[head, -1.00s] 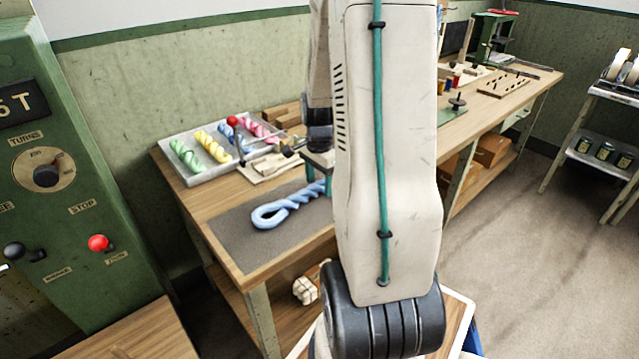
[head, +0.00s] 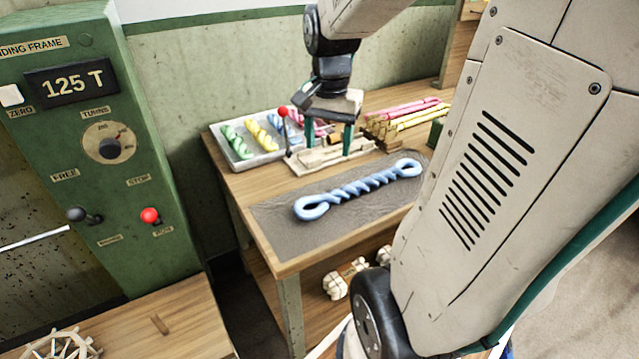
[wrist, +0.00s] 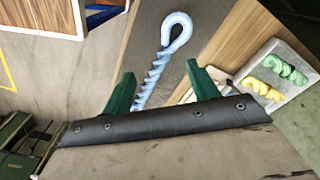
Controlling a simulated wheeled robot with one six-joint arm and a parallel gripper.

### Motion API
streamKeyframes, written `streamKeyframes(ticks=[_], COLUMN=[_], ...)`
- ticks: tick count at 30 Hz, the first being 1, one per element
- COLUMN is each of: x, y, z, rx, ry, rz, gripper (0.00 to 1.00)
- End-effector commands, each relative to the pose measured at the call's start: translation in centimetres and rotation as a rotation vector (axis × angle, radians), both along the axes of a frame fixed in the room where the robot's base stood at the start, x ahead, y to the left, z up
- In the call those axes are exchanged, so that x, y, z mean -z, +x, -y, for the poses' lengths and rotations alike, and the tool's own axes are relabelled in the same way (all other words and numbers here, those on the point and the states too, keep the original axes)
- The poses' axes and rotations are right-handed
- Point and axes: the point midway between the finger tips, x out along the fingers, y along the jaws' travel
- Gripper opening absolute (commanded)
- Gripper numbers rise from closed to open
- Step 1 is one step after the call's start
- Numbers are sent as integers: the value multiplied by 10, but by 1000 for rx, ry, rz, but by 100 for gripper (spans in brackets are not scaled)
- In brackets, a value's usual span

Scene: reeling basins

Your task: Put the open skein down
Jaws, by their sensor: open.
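The open skein (head: 355,189) is light blue, twisted along its middle with a loop at each end. It lies on a dark grey mat (head: 290,238) on the wooden bench. My gripper (head: 328,142) is open and empty, its green fingers apart, and appears behind the skein in the head view. In the wrist view the skein (wrist: 158,68) runs between the open fingers of the gripper (wrist: 160,78), with one loop beyond them. The skein's lower end is hidden there by the gripper body. I cannot tell the exact height of the fingers above the bench.
A pale tray (head: 243,160) of twisted green, yellow and other coloured skeins stands at the bench's back left. A wooden device with a red-knobbed lever (head: 284,114) is beside it. Pink and yellow bundles (head: 405,118) lie behind. A green control cabinet (head: 130,200) stands left.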

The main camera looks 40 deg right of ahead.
Motion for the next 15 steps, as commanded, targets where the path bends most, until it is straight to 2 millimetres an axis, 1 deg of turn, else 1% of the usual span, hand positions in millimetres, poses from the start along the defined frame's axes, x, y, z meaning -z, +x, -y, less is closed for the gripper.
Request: streamKeyframes(ticks=[1, 2, 3, 6, 9, 10, 12, 15], x=[-12, -16, -22, -30, -32, -32, -31, -30], y=[-10, -17, -28, -58, -86, -93, -106, -118], z=[-31, -48, -68, -109, -137, -143, -153, -160], rx=[-145, -233, -349, -623, -849, -905, -1011, -1104], ry=[-12, -16, -23, -39, -53, -56, -63, -70], rz=[15, 17, 23, 34, 44, 45, 50, 55], gripper=[59, 59, 59, 59, 59, 59, 59, 59])
